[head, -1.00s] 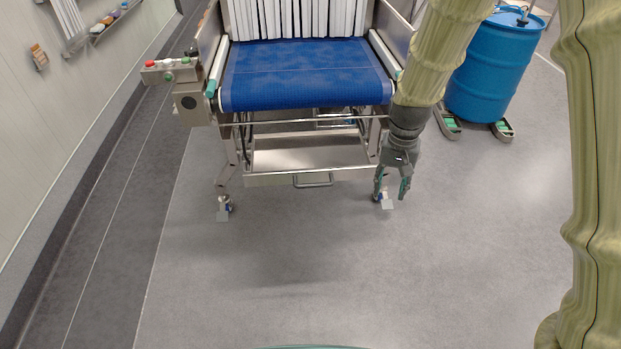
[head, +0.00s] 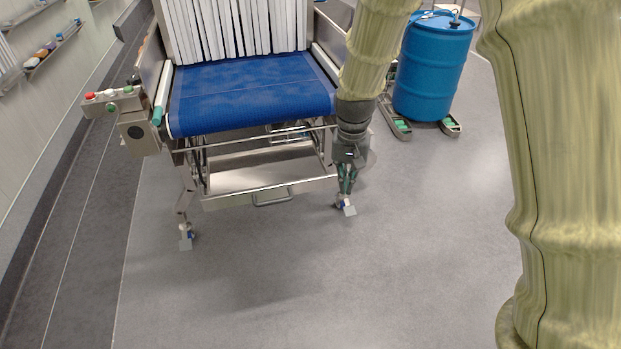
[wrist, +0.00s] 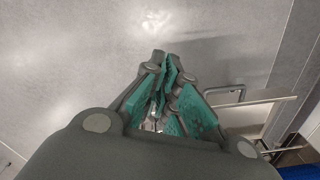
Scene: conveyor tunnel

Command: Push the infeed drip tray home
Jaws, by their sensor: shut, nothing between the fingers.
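The infeed drip tray (head: 222,180) is a shallow steel tray under the blue belt, between the conveyor's front legs. Its front has a bar handle (head: 272,197) at the middle. In the wrist view the handle (wrist: 224,96) and part of the tray's front (wrist: 262,109) show at the right. My gripper (head: 346,191) is shut and empty, pointing down near the tray's right front corner, by the right front leg. In the wrist view the green-padded fingertips (wrist: 163,70) meet. Whether the gripper touches the tray cannot be told. The tray's back is hidden under the conveyor.
The blue belt (head: 250,95) lies above the tray, with white strip curtains (head: 235,30) behind it. A button box (head: 112,98) juts out at left. A blue drum (head: 432,70) stands on a wheeled base at right. The floor in front is clear.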

